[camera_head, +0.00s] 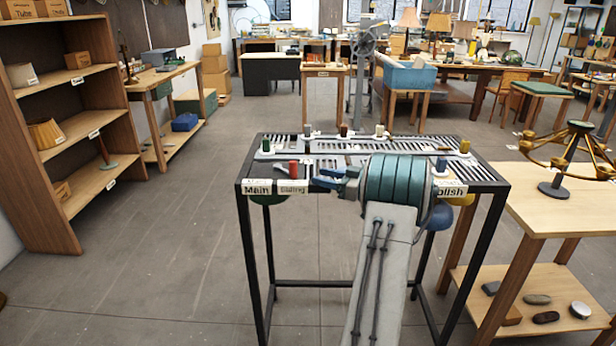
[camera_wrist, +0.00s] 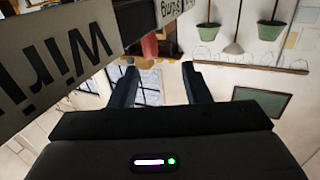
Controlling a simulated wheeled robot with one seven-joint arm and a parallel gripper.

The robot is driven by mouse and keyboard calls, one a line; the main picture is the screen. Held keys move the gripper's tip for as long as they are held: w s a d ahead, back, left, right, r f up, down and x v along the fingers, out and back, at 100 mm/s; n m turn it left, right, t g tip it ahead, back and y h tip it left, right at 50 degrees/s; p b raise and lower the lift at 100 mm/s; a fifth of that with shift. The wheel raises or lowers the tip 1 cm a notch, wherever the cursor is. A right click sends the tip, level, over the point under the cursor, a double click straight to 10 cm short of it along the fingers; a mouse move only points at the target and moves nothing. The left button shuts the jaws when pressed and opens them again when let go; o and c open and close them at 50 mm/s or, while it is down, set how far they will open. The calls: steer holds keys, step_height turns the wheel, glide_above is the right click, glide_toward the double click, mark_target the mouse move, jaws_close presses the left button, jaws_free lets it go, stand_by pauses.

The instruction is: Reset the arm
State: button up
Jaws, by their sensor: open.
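My arm reaches over a black metal-framed slatted stand (camera_head: 262,262), its teal wrapped section above the front edge. My gripper (camera_head: 328,180) points left near the front labels in the head view. In the wrist view my gripper (camera_wrist: 160,72) has two dark blue fingers set apart, with nothing held between them. A label reading "Wiri" (camera_wrist: 65,60) hangs close beside the left finger. A reddish object (camera_wrist: 150,46) shows beyond the fingers; I cannot tell whether they touch it.
Several spools stand on the stand, including a red one (camera_head: 293,169). A shelf unit (camera_head: 85,125) is at the left. A wooden table (camera_head: 545,205) with a brass lamp (camera_head: 565,160) stands close at the right. The floor (camera_head: 170,270) at the left is clear.

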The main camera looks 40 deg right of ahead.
steer(key=shift+v, duration=1.05)
steer(key=w+a+r+m+t+h, duration=0.2)
steer(key=w+a+r+m+h, duration=0.1)
steer(key=w+a+r+h, duration=0.35)
steer(key=s+a+r+m+g+h, duration=0.1)
steer(key=a+r+m+g+h, duration=0.15)
steer(key=a+h, duration=0.35)
steer(key=s+a+f+g+y, duration=0.1)
steer(key=s+a+f+g, duration=0.3)
steer(key=s+a, duration=0.4)
steer(key=s+a+f+g+y, duration=0.1)
steer(key=s+a+f+g, duration=0.3)
steer(key=s+a, duration=0.4)
steer(key=s+a+f+g+y, duration=0.1)
steer(key=s+a+f+g, duration=0.3)
steer(key=s+a, duration=0.5)
steer(key=s, duration=0.6)
steer(key=shift+s+f+m, duration=0.3)
steer(key=shift+s+m, duration=0.05)
